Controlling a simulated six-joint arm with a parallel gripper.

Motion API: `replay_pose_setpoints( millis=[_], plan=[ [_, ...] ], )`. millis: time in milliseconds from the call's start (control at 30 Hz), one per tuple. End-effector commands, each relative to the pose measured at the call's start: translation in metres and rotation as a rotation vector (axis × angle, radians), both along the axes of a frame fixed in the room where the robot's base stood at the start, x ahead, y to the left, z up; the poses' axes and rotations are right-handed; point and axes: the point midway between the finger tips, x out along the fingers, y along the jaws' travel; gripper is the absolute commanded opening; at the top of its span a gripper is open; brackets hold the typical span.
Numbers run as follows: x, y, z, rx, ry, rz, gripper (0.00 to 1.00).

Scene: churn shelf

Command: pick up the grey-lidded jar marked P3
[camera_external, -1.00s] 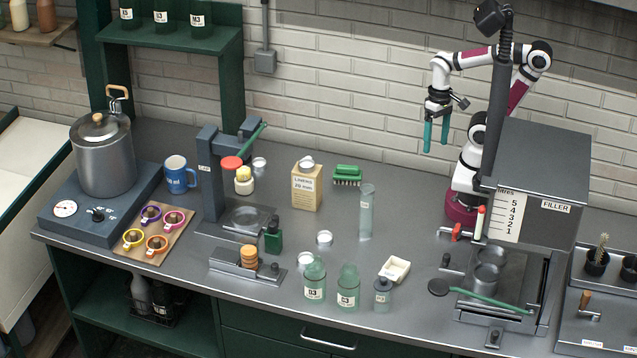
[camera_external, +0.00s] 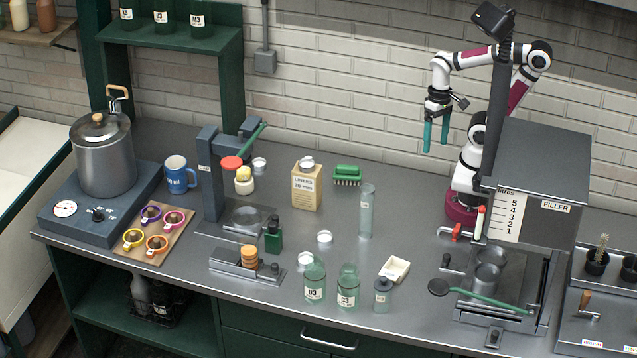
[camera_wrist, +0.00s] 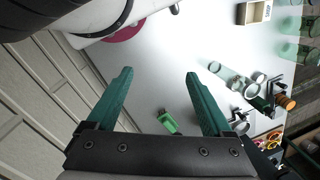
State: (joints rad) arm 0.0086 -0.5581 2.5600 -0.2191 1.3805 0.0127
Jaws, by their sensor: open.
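No other jar on the counter shows a grey lid. My gripper (camera_external: 436,148) hangs high above the back of the counter, near the brick wall, well behind that jar. Its teal fingers are apart and empty, as the wrist view (camera_wrist: 159,75) also shows. I cannot make out the grey-lidded jar in the wrist view.
A tall glass tube (camera_external: 366,212) stands farther back. The filler (camera_external: 540,185) bounds the right side. A green brush (camera_external: 347,175) lies near the wall.

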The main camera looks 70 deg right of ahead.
Motion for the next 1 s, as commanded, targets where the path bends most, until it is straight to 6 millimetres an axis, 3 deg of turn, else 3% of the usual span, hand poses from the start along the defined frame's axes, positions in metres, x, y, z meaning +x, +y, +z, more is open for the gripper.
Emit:
replay_pose_setpoints(
  millis=[400,467,567,733,800,900,1000],
  plan=[
    [0.0,0.001,0.0,0.002,0.001,0.0,0.86],
    [0.003,0.01,0.001,0.031,0.017,0.005,0.86],
    [0.017,0.061,0.003,0.187,0.113,0.018,0.86],
    [0.044,0.226,-0.002,0.551,0.448,-0.08,0.86],
    [0.047,0.293,-0.019,0.641,0.589,-0.179,0.86],
    [0.043,0.365,-0.057,0.699,0.737,-0.336,0.86],
    [0.036,0.405,-0.091,0.714,0.809,-0.454,0.86]
  ],
)
